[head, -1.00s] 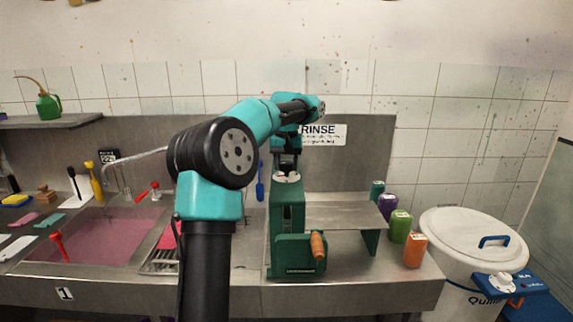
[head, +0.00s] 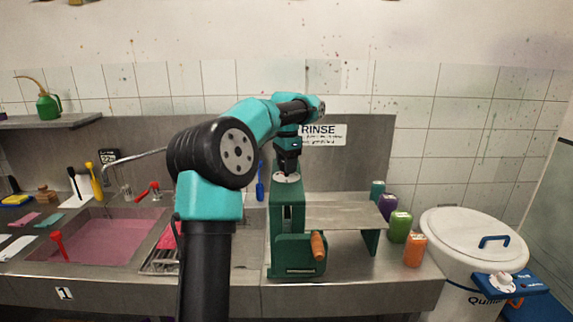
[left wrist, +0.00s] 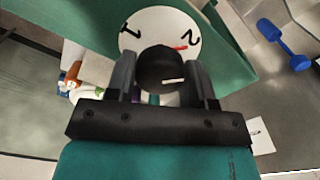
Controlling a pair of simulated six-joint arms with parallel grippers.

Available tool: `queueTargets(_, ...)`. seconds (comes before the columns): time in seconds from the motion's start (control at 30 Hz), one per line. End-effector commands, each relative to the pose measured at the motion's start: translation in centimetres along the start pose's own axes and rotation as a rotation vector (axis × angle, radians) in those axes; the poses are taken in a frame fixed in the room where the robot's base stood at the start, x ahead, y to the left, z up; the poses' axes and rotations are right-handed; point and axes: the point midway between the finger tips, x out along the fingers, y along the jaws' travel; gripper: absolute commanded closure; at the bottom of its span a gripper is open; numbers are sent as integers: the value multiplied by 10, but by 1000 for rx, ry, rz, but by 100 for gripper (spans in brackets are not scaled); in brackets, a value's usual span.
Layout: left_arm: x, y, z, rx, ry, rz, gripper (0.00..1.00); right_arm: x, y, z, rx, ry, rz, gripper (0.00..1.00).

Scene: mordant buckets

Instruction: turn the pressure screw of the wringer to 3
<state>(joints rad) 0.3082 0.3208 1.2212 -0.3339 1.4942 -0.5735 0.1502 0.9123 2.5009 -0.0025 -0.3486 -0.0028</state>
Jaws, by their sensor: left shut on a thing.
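The green wringer (head: 287,215) stands on the steel counter. Its pressure screw has a white dial (head: 286,178) on top, which also shows in the left wrist view (left wrist: 160,22) with the numbers 1 and 2 and a red mark by the 2. My left gripper (head: 288,170) points down over the dial. In the left wrist view its fingers (left wrist: 163,85) are shut on the black round knob (left wrist: 161,68) at the dial's middle. A white line on the knob points right. The 3 is hidden. My right gripper is in no view.
A pink-filled sink (head: 105,240) lies at the left. Purple, green and orange jars (head: 415,250) stand right of the wringer, beside a white lidded bucket (head: 473,240). The wringer's crank handle (head: 318,246) sticks out at the front.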

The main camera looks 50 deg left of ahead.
Motion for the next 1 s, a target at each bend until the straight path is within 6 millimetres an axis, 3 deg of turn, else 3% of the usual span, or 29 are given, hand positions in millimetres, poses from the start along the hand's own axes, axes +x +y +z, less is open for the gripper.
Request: queueTargets(1.0, -1, 0, 0, 963, 1, -3, 75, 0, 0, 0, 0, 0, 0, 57)
